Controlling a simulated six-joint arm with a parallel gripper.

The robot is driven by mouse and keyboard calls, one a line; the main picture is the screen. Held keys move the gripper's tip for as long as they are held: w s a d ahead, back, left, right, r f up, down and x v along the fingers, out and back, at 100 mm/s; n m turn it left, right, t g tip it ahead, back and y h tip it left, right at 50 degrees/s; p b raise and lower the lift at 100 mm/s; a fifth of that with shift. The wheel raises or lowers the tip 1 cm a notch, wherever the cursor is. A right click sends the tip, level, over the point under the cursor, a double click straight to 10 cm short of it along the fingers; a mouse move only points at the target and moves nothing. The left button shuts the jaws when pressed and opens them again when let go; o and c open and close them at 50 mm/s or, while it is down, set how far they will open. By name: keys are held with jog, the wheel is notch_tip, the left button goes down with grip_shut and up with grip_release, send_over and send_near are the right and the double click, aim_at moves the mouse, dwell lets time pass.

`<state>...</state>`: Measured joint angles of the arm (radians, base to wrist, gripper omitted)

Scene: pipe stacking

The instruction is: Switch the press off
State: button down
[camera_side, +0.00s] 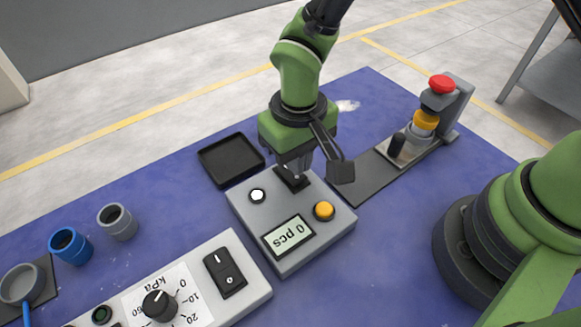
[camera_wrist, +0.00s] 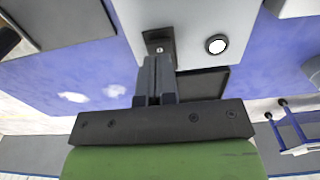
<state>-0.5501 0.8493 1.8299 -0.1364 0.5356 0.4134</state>
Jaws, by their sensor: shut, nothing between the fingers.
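My gripper (camera_side: 293,174) is shut and empty, pointing down over the far edge of a grey box (camera_side: 300,262) with a "0 pcs" display (camera_side: 289,236). Its fingertips are at a black rocker switch (camera_side: 291,180) on that box and partly hide it. In the wrist view the closed fingers (camera_wrist: 157,62) end at the same switch (camera_wrist: 158,40); whether they touch it I cannot tell. The box also has a white button (camera_side: 257,195) and an orange button (camera_side: 324,210). A stand with a red knob (camera_side: 442,84) and yellow ring (camera_side: 425,121), apparently the press, is at right.
A grey kPa panel (camera_side: 255,290) with a dial (camera_side: 160,305) and another rocker switch (camera_side: 225,273) is at front left. A black tray (camera_side: 230,160) lies behind the box. Blue (camera_side: 70,246) and grey (camera_side: 117,222) pipe pieces stand at left.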

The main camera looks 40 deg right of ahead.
jog(key=shift+f, duration=1.3)
dwell(0.9)
jog(key=shift+r, duration=3.5)
jog(key=shift+r, duration=0.1)
jog(key=d+r+m+t+y, duration=0.1)
jog(key=d+r, duration=0.1)
jog(key=r, duration=0.3)
jog(key=d+r+t, duration=0.1)
jog(key=d+r, duration=0.2)
jog(key=r, duration=0.1)
jog(key=s+d+r+m+t+y, duration=0.1)
jog(key=s+d+r+m+t, duration=0.2)
jog(key=s+d+r, duration=0.6)
jog(key=s+r+t, duration=0.2)
jog(key=s, duration=0.2)
